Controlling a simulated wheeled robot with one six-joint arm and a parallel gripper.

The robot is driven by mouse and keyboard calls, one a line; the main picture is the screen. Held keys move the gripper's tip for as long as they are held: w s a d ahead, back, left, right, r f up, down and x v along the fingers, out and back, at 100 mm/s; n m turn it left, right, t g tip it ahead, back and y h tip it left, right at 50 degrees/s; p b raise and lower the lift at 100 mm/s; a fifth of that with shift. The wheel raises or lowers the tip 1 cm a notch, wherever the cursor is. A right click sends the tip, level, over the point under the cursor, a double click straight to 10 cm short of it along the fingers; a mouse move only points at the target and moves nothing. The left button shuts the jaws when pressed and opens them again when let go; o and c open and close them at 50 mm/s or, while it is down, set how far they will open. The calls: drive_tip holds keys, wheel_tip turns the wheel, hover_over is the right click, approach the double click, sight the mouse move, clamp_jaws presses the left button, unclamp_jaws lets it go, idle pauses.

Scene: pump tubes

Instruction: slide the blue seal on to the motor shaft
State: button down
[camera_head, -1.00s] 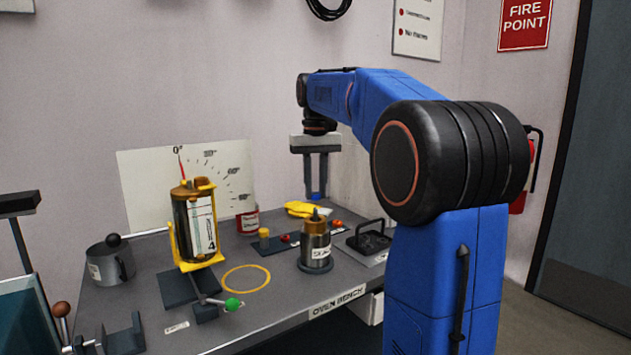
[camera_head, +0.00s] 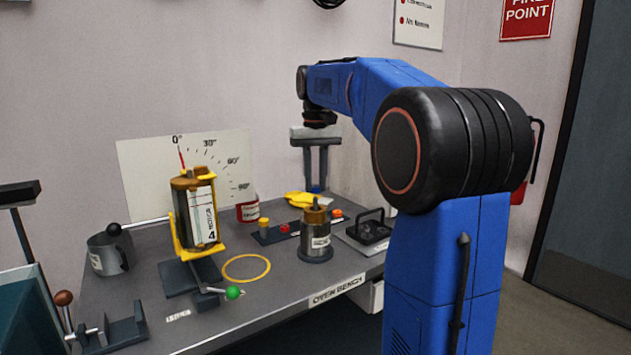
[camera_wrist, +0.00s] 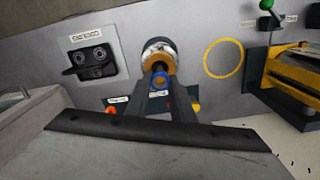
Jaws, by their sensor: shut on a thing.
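The blue seal (camera_wrist: 158,82) is a small ring pinched between the fingertips of my gripper (camera_wrist: 160,92) in the wrist view. In the head view my gripper (camera_head: 316,185) points down above the back right of the bench, with a bit of blue at its tips. The motor (camera_head: 316,236) stands upright on a round dark base, with a brass-coloured top and a thin shaft (camera_head: 315,203) pointing up. The seal looks apart from the shaft and held above and behind it. In the wrist view the motor (camera_wrist: 158,50) lies just beyond the seal, and its shaft is mostly hidden.
A yellow tilting cradle (camera_head: 212,244) with a large canister (camera_head: 196,212) stands left, before a white angle board (camera_head: 235,150). The yellow ring marking (camera_head: 246,268) is clear.

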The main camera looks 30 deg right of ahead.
drive_tip(key=shift+f, duration=1.3)
idle(0.7)
drive_tip(key=c, duration=1.5)
unclamp_jaws()
drive_tip(key=shift+o, duration=0.2)
wheel_tip(320, 180, up, 17)
drive_tip(key=shift+r, duration=0.15)
drive_tip(key=s+a+f+n+t, duration=0.1)
drive_tip(key=s+a+f, duration=0.4)
drive_tip(key=s+f, duration=0.5)
drive_tip(key=s+a+f+n+t, duration=0.1)
drive_tip(key=s+a+f, duration=0.4)
drive_tip(key=s+f, duration=0.5)
drive_tip(key=s+a+f+n+t, duration=0.1)
drive_tip(key=s+a+f, duration=0.4)
drive_tip(key=s+f, duration=0.5)
wheel_tip(320, 180, down, 8)
drive_tip(key=shift+a+r+t, duration=0.2)
drive_tip(key=shift+a+t, duration=0.15)
drive_tip(key=shift+t, duration=0.55)
